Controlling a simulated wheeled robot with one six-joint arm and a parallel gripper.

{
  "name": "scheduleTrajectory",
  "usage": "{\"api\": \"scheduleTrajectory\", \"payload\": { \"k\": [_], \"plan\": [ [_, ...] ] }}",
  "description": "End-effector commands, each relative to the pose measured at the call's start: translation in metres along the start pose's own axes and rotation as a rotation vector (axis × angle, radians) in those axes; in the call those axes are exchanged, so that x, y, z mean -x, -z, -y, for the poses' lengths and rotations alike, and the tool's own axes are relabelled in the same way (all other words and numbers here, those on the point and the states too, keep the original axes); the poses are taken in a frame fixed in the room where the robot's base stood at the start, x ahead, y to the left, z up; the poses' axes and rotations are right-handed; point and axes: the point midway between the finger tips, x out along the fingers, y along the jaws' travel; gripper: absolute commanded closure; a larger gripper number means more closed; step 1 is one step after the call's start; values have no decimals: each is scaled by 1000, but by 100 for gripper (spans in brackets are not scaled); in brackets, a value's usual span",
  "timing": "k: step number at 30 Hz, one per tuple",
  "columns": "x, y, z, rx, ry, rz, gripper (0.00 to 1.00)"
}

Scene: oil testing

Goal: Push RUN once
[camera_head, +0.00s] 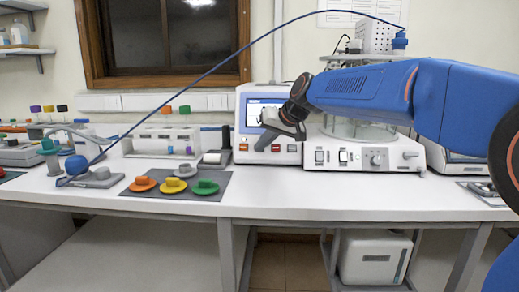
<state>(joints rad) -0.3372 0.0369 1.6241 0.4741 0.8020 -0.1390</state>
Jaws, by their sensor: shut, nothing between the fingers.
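Below the screen is a row of small buttons: an orange one (243,147), a red one (275,148) and a pale one (291,148). Their labels are too small to read, so I cannot tell which is RUN. My gripper (263,144) is shut and empty, in front of the instrument's panel, pointing down between the orange and red buttons. I cannot tell whether it touches the panel.
To the right stands a white unit (360,157) with switches and a knob, behind my arm. A dark mat (152,192) with orange, yellow and green pieces lies to the left. A blue cable (190,85) arcs overhead. The bench front (300,196) is clear.

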Motion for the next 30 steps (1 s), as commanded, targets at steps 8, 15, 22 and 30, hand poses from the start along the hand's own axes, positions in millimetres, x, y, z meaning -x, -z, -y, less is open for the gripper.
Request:
{"api": "scheduleTrajectory", "payload": {
  "k": [8,15,22,30],
  "plan": [
    [6,-3,4,1,1,-1,100],
    [19,-13,14,0,2,-1,100],
    [32,-22,23,0,1,-1,100],
    [35,-25,26,0,0,0,100]
  ]
}}
